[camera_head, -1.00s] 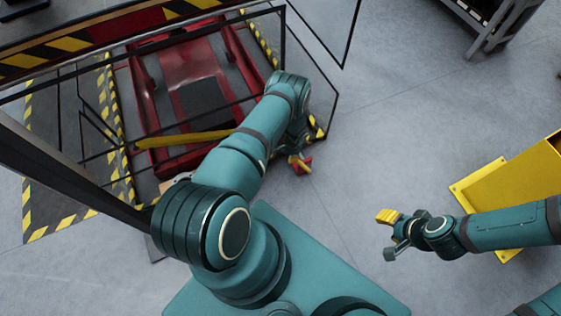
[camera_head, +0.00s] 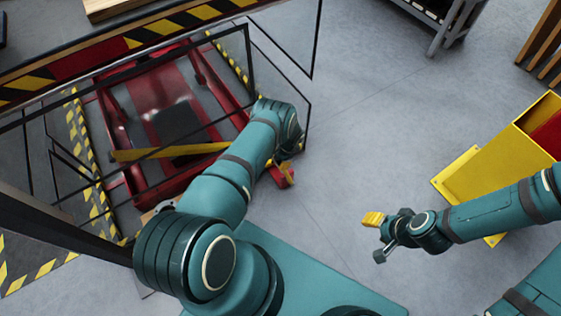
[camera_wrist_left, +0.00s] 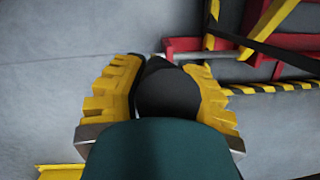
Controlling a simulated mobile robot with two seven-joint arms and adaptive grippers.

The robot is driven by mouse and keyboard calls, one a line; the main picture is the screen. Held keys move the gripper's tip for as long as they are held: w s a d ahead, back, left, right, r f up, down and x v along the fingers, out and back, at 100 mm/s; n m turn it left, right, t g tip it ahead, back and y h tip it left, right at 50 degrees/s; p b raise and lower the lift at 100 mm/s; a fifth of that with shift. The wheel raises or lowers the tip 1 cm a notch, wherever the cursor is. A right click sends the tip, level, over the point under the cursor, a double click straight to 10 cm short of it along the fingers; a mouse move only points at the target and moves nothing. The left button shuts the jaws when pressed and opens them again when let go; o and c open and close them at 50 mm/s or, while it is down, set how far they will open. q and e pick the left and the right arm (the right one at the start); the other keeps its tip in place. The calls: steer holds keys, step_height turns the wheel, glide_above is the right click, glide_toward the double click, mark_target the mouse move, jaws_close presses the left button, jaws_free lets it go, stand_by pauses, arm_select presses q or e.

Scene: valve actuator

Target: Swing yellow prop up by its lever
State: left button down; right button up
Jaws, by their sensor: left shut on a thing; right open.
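The yellow prop (camera_head: 172,152) is a long bar lying nearly level across the red frame inside the black-railed cage. Its right end runs behind my left arm. My left gripper (camera_head: 287,172) is beside the cage's right side, mostly hidden by my own arm, with a red and yellow piece showing there. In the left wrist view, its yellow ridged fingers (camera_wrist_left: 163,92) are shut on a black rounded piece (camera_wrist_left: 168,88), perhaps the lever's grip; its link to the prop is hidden. My right gripper (camera_head: 376,236) is open and empty over bare floor.
The red frame (camera_head: 150,85) stands within black rails and yellow-black striped edging (camera_head: 88,150). A yellow bin (camera_head: 495,150) with something red inside stands at right, near my right arm. The grey floor between cage and bin is clear.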

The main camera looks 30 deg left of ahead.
arm_select(q)
steer(key=c, duration=0.6)
jaws_free()
steer(key=shift+w+d, duration=0.1)
steer(key=shift+w, duration=0.2)
steer(key=shift+s, duration=0.1)
steer(key=v, duration=1.2)
steer(key=shift+s, duration=0.15)
steer(key=s+d+r+n+t+h, duration=0.1)
steer(key=s+d+r+n+h, duration=0.1)
steer(key=s+d+r, duration=0.3)
steer(key=s+d+r+n+t+h, duration=0.1)
steer(key=s+d+r+n, duration=0.3)
steer(key=s, duration=0.5)
steer(key=s+d+r+n+t+h, duration=0.1)
steer(key=s+d+r+n+h, duration=0.2)
steer(key=s+d+r, duration=0.4)
steer(key=shift+d+r+t, duration=0.15)
steer(key=shift+d+r, duration=0.1)
steer(key=shift+d, duration=0.25)
steer(key=shift+d+r+t, duration=0.15)
steer(key=shift+d+r, duration=0.1)
steer(key=shift+d, duration=0.25)
